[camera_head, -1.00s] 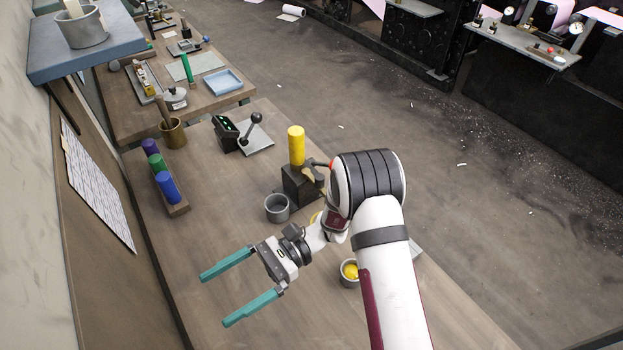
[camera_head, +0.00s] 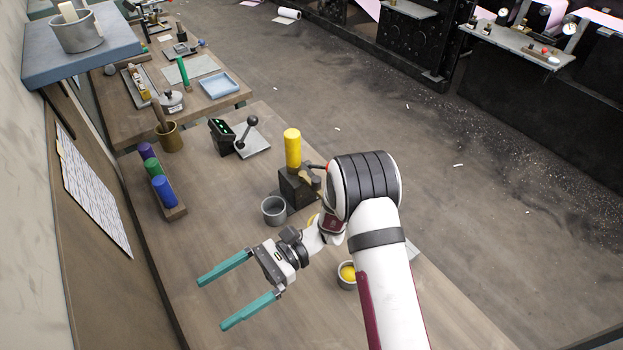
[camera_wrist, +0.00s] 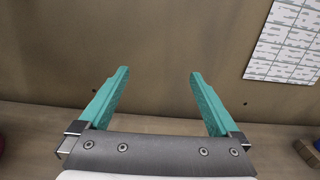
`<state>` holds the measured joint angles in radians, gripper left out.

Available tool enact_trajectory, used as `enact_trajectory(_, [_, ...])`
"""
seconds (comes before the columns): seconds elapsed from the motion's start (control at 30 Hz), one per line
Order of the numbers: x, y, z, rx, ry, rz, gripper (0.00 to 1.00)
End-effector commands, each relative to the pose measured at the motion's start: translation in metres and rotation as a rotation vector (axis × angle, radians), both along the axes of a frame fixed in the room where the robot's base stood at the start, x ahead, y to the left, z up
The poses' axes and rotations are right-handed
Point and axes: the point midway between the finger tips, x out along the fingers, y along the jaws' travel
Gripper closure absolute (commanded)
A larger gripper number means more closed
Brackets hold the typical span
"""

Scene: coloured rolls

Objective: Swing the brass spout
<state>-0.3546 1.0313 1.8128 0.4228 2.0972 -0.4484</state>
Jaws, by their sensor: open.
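The brass spout (camera_head: 304,177) is small and partly visible on the dark block (camera_head: 294,189), below the upright yellow roll (camera_head: 292,148). My arm hides some of the area to its right. My gripper (camera_head: 212,303) has two teal fingers spread wide with nothing between them. It is over the near left part of the bench, well apart from the spout, and its fingers point left towards the wall. In the wrist view my gripper (camera_wrist: 159,74) faces the brown wall panel, and the spout does not show there.
A grey cup (camera_head: 275,210) stands beside the block, and a cup with yellow contents (camera_head: 347,275) sits next to my arm. A rack (camera_head: 176,212) holds purple, green and blue rolls. A black lever (camera_head: 246,131) stands farther back. Bare bench (camera_head: 215,225) lies between rack and grey cup.

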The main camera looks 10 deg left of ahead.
Motion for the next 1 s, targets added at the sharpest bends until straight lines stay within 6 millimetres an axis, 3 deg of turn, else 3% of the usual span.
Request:
enact_trajectory(0.03, [0.002, 0.000, 0.000, 0.006, -0.020, 0.012, 0.13])
enact_trajectory(0.13, [0.029, -0.007, 0.002, 0.052, -0.223, 0.140, 0.31])
enact_trajectory(0.17, [0.044, -0.011, 0.003, 0.066, -0.331, 0.209, 0.36])
enact_trajectory(0.27, [0.118, -0.033, 0.018, 0.058, -0.756, 0.463, 0.54])
enact_trajectory(0.3, [0.151, -0.044, 0.030, 0.025, -0.922, 0.556, 0.58])
enact_trajectory(0.4, [0.226, -0.071, 0.078, -0.110, -1.268, 0.727, 0.58])
enact_trajectory(0.5, [0.271, -0.095, 0.127, -0.253, -1.488, 0.816, 0.58])
enact_trajectory(0.6, [0.289, -0.107, 0.155, -0.335, -1.585, 0.850, 0.58])
enact_trajectory(0.7, [0.293, -0.111, 0.155, -0.354, -1.600, 0.863, 0.58])
enact_trajectory(0.83, [0.291, -0.111, 0.133, -0.351, -1.596, 0.861, 0.58])
enact_trajectory(1.0, [0.291, -0.111, 0.079, -0.350, -1.592, 0.859, 0.58])
